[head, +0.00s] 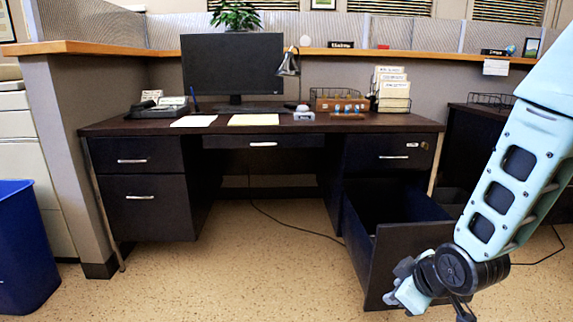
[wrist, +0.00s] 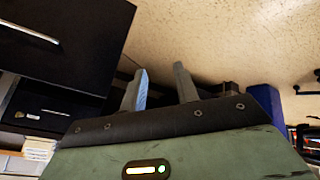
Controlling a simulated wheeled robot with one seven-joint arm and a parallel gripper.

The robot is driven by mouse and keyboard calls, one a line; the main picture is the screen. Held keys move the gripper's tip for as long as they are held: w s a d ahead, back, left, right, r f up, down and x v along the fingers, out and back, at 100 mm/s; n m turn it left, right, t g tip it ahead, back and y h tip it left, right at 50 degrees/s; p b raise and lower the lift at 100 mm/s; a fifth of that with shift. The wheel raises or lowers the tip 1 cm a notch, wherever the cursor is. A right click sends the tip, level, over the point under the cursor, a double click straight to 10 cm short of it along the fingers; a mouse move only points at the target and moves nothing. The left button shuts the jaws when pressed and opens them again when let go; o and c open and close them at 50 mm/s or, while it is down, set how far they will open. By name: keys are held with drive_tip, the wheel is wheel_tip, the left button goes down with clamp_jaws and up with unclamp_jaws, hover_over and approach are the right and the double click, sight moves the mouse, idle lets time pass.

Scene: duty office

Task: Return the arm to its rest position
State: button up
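My arm (head: 515,175) reaches down from the right edge in the head view. My gripper (head: 408,292) is low, in front of the pulled-out lower right desk drawer (head: 405,255), overlapping its front panel in the picture. I cannot tell whether it touches the panel. In the wrist view my gripper (wrist: 161,70) has its two grey fingers apart with nothing between them. Dark drawer fronts (wrist: 65,30) with handles fill the left of that view.
The dark desk (head: 270,125) carries a monitor (head: 232,65), phone, papers, lamp and organisers. A blue bin (head: 25,245) stands at the far left; it also shows in the wrist view (wrist: 264,97). The speckled floor (head: 240,270) before the desk is clear. A cable lies under the desk.

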drive_tip(key=s+a+r+m+g, duration=0.1)
drive_tip(key=s+a+r+g, duration=0.15)
drive_tip(key=s, duration=0.55)
drive_tip(key=s+a+r+g+h, duration=0.1)
drive_tip(key=s+a+r+g, duration=0.1)
drive_tip(key=s+a+r, duration=0.35)
drive_tip(key=s+a+r+m+g, duration=0.1)
drive_tip(key=s+r+g, duration=0.1)
drive_tip(key=s, duration=0.8)
wheel_tip(320, 180, up, 38)
drive_tip(key=p, duration=3.8)
drive_tip(key=shift+w, duration=0.2)
drive_tip(key=shift+r, duration=0.1)
